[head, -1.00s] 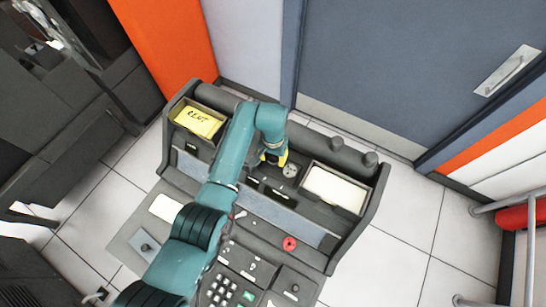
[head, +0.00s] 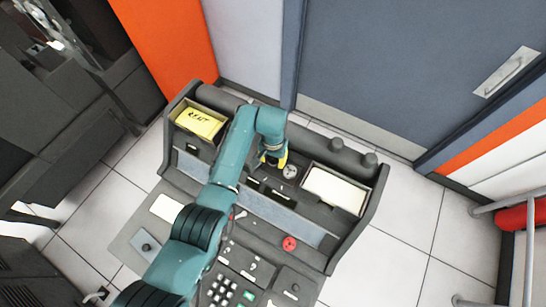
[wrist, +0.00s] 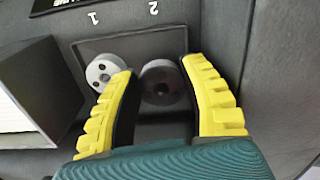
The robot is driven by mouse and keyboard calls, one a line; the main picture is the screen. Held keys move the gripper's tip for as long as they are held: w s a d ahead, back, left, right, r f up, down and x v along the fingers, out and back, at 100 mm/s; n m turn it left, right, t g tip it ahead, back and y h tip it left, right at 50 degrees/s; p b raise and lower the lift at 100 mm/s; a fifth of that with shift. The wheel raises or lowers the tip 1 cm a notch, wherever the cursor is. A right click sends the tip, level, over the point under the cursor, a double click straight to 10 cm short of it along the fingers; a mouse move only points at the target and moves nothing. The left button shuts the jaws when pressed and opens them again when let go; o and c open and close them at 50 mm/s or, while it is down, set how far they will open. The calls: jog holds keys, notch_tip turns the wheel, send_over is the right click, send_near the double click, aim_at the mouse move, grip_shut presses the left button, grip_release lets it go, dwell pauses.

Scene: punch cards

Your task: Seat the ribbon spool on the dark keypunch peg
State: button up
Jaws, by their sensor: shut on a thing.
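My gripper (head: 274,159) is over the back panel of the keypunch desk, with its yellow fingers pointing down. In the wrist view, my gripper (wrist: 159,68) is shut on a dark grey round spool (wrist: 160,80), one finger on each side.
A white card tray (head: 335,189) stands close on the right of the panel. A yellow-labelled tray (head: 200,123) is at the back left. A red knob (head: 289,243) and keypad (head: 219,290) lie toward the front. The desk has a raised right side wall (head: 364,222).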

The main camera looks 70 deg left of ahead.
aim_at(273, 164)
jog(key=shift+f, duration=0.15)
dwell(0.4)
jog(key=shift+f+b, duration=0.35)
jog(key=shift+f, duration=0.2)
jog(key=shift+f, duration=0.25)
jog(key=shift+f, duration=0.25)
jog(key=shift+f, duration=0.35)
dwell(1.0)
jog(key=o, duration=1)
jog(key=shift+c, duration=0.3)
jog(key=shift+o, duration=0.2)
